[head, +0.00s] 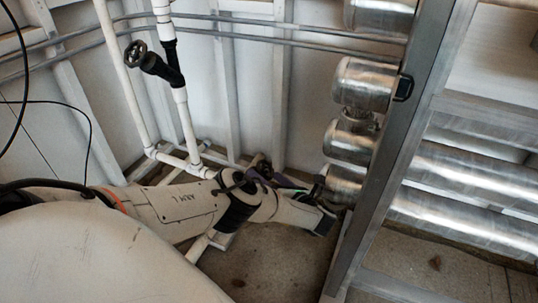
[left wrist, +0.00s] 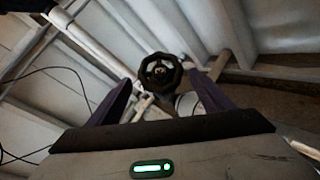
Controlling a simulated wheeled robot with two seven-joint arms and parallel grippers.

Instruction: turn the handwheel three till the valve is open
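A black handwheel (left wrist: 160,72) shows in the left wrist view, centred between the fingers of my left gripper (left wrist: 160,98) and beyond them. The fingers are dark purple, spread wide, with nothing between them. In the head view my left gripper (head: 280,179) is low by the back wall, pointing left towards a dark wheel-like shape (head: 260,164), mostly hidden by my arm. A gap or contact there cannot be told. Another black handwheel (head: 135,53) sits higher on a white pipe. No number marks either wheel. My right gripper is not in view.
White pipes (head: 184,120) run down the wall at left and along the floor. Shiny metal cylinders (head: 362,85) and a grey metal frame (head: 403,140) stand close on the right. Thin grey pipes (head: 300,42) cross the wall. Some floor (head: 285,262) is bare.

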